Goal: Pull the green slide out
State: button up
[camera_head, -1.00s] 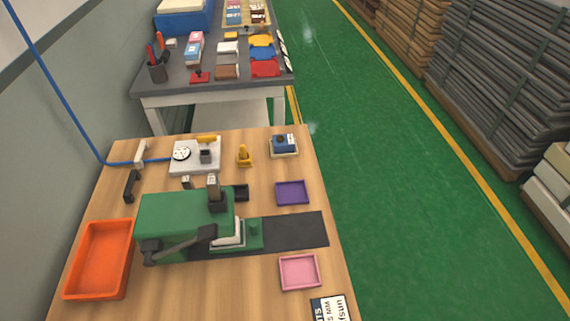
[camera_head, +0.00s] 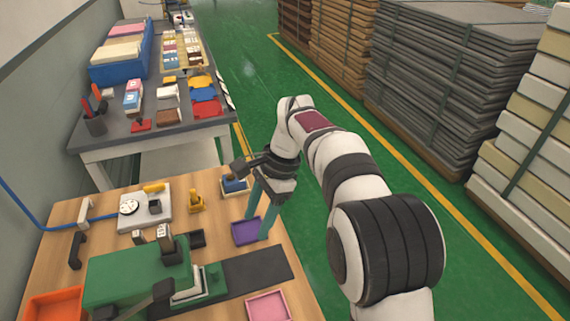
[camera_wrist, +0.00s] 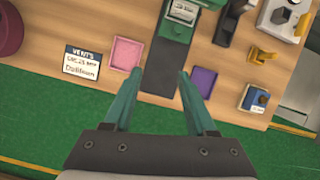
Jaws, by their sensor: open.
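The green slide (camera_head: 212,281) sticks out of the right side of the green machine (camera_head: 130,268), at the left end of a dark strip (camera_head: 258,270). A pale block lies on it by the machine. In the wrist view the green slide (camera_wrist: 174,29) is at the top, beyond my fingertips. My gripper (camera_head: 257,227) hangs over the table's right part, by the purple tray, with its fingers down. In the wrist view my gripper (camera_wrist: 160,72) is open and empty, its fingers either side of the dark strip and apart from the slide.
A purple tray (camera_head: 247,232) and a pink tray (camera_head: 268,307) flank the strip. A blue block in a holder (camera_head: 233,184), a yellow clamp (camera_head: 196,201) and a grey plate with a gauge (camera_head: 146,208) stand behind. A vents card (camera_wrist: 81,61) lies near the table edge.

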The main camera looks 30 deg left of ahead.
send_near(214, 269)
jog(key=shift+g, duration=0.3)
jog(key=x, duration=1)
jog(key=shift+w+f, duration=0.2)
jog(key=shift+f, duration=0.15)
grip_shut()
jog(key=shift+r, duration=0.1)
